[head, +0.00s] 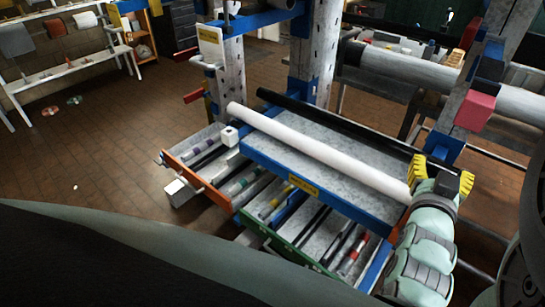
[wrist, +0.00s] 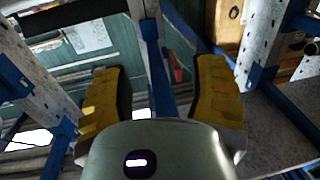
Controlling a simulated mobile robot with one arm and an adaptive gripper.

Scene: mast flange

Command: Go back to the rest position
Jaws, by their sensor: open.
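My gripper (head: 442,172) is at the right end of the bench unit in the head view, with its yellow fingers spread. In the wrist view the two fingers of my gripper (wrist: 158,75) stand wide apart with nothing held between them. A blue upright post shows beyond the gap. My pale green arm reaches up from the lower right in the head view. A long white tube (head: 320,152) lies along the grey-topped unit, its right end close beside my gripper; I cannot tell whether they touch.
The grey shelf (head: 345,193) has a blue front edge and open drawers (head: 262,195) below. A perforated post (head: 318,50) rises behind. A grey pipe (head: 400,68) and pink block (head: 474,110) are near my arm. The brick floor (head: 100,160) at left is mostly clear.

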